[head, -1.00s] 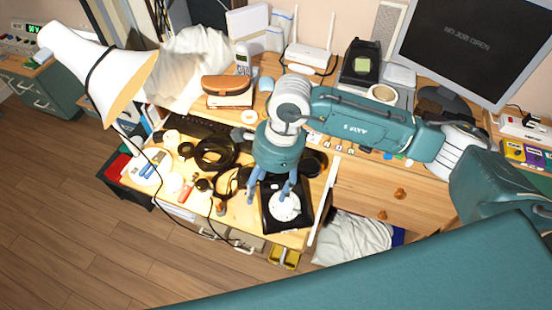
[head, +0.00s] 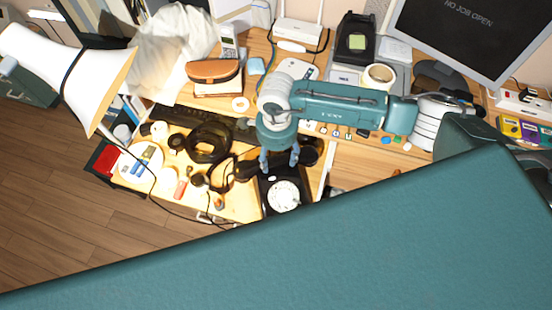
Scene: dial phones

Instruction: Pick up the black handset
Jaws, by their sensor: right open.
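A black dial phone (head: 268,199) with a white dial (head: 284,196) stands on the wooden desk. Its black handset (head: 309,156) appears to lie across the back of the phone, its middle mostly hidden by my right gripper. My right gripper (head: 280,158) points down over the handset with its two blue fingers apart. It is open, and I cannot tell whether the fingers touch the handset. My left gripper is not in view.
A black coiled cable (head: 211,143) and several small items lie left of the phone. A white lamp (head: 95,62) leans in at the left. A brown leather case (head: 214,71), a router (head: 297,31) and a monitor (head: 470,30) stand behind.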

